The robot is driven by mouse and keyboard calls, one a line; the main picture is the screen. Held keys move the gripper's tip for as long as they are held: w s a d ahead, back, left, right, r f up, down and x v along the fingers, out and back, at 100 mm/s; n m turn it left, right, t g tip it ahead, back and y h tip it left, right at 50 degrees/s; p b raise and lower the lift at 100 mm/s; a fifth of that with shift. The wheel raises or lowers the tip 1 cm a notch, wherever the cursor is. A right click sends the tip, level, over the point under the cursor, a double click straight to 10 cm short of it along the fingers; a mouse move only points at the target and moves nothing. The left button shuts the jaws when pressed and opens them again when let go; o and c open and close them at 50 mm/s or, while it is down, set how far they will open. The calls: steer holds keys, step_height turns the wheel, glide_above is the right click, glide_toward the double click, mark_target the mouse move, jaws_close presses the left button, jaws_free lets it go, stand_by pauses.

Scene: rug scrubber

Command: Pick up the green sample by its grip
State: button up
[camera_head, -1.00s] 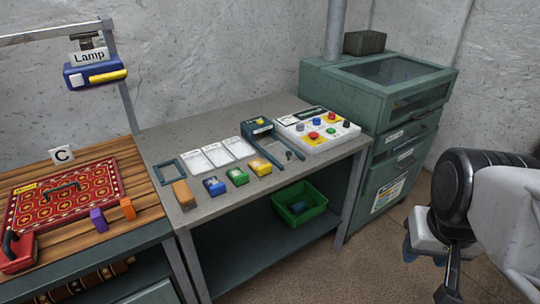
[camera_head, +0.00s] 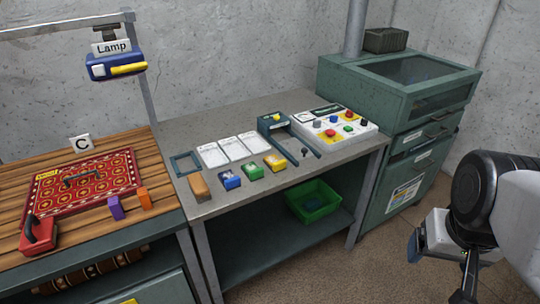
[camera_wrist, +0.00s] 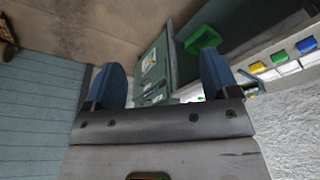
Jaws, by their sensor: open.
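The green sample (camera_head: 253,172) is a small green block with a pale top, on the front part of the grey table (camera_head: 222,200). It stands between a blue sample (camera_head: 229,180) and a yellow one (camera_head: 275,162). It also shows in the wrist view at the right (camera_wrist: 283,55). My gripper (camera_wrist: 164,75) has two blue fingers spread wide with nothing between them. In the head view, it is partly hidden at the lower right, well away from the table and the sample. The sample's grip is too small to make out clearly.
Several white cards (camera_head: 232,149), a control panel with coloured knobs (camera_head: 334,127) and a tan block (camera_head: 199,186) are on the table. A green bin (camera_head: 313,210) sits on the shelf below. A green cabinet (camera_head: 400,95) stands right. A wooden bench with a red rug (camera_head: 60,195) is left.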

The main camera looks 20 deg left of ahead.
steer(key=o, duration=0.3)
steer(key=w+a+m, duration=0.1)
steer(key=w+a, duration=0.5)
steer(key=w, duration=0.3)
steer(key=w+a+m+g, duration=0.1)
steer(key=w+a+m, duration=0.1)
steer(key=w+a, duration=0.55)
steer(key=w+a+m, duration=0.1)
steer(key=w+a, duration=0.3)
steer(key=w, duration=0.7)
steer(key=w+a+f+m, duration=0.1)
steer(key=w+a+f, duration=0.4)
steer(key=a, duration=0.4)
steer(key=w+a+f+m+g, duration=0.1)
steer(key=w+a+f, duration=0.4)
steer(key=a, duration=0.5)
steer(key=w+a+f+m, duration=0.2)
steer(key=w+a+f, duration=0.3)
steer(key=a, duration=0.4)
steer(key=shift+w+a+f+m+g, duration=0.2)
steer(key=shift+f+m+g, duration=0.1)
steer(key=shift+f, duration=0.1)
steer(key=shift+a+f, duration=0.25)
steer(key=shift+a, duration=0.15)
